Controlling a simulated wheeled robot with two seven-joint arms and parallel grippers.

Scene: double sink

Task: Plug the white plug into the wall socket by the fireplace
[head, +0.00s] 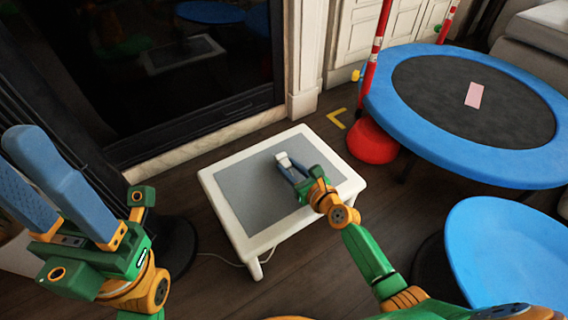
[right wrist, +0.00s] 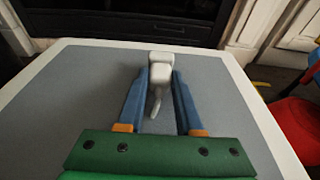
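The white plug (head: 283,158) is above the grey top of a low white-framed table (head: 222,215). My right gripper (head: 288,168) reaches over the table with its blue fingers on either side of the plug. In the right wrist view the plug (right wrist: 160,75) sits between the fingertips, and a pale cord end (right wrist: 156,105) trails back from it between the fingers. My left gripper (head: 45,185) is raised at the left, with nothing seen in it; the gap between its fingers is unclear. The fireplace (head: 180,80) is dark and stands behind the table. I cannot make out the wall socket.
A blue-rimmed trampoline (head: 400,100) with a red-footed post (head: 372,142) stands at the right. A blue round seat (head: 505,255) is at the lower right. A white pilaster (head: 303,60) stands right of the fireplace.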

